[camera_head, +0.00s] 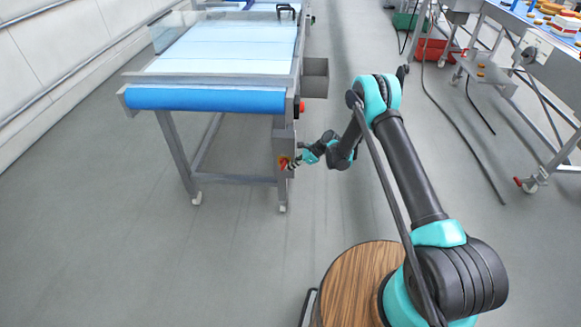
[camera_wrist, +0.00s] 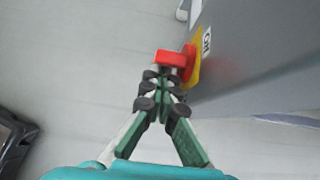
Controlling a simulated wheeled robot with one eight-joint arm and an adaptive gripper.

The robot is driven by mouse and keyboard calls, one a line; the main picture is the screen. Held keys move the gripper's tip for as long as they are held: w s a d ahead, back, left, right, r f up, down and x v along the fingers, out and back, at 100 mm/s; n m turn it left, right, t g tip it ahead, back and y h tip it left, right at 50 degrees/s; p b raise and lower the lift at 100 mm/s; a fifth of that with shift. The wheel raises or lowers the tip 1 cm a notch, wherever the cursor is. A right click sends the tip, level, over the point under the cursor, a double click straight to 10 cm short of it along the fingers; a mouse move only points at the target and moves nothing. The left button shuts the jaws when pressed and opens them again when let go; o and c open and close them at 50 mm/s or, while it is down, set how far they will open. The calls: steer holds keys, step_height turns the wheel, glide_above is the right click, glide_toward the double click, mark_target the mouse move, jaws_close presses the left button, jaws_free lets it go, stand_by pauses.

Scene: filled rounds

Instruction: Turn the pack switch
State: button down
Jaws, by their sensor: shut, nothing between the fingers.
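The pack switch is a red handle (camera_wrist: 170,59) on a yellow plate (camera_wrist: 195,70), set on the grey side of a machine post. In the head view the switch (camera_head: 283,163) is small, low on the front right leg of the blue-belted conveyor (camera_head: 205,99). My gripper (camera_wrist: 168,76) is shut, with its fingertips at the red handle. I cannot tell whether they touch it. The fingertips cover part of the handle's near side. In the head view my gripper (camera_head: 292,165) is beside the switch, reaching from the right.
A white label (camera_wrist: 206,41) with dark letters, hard to read, is above the yellow plate. A red button (camera_head: 301,106) is higher on the conveyor's side. A grey box (camera_head: 315,78) sticks out there. A red crate (camera_head: 434,50) stands at the back.

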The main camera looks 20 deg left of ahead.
steer(key=shift+a+f, duration=0.15)
steer(key=shift+f, duration=0.3)
steer(key=shift+r, duration=0.15)
stand_by(0.6)
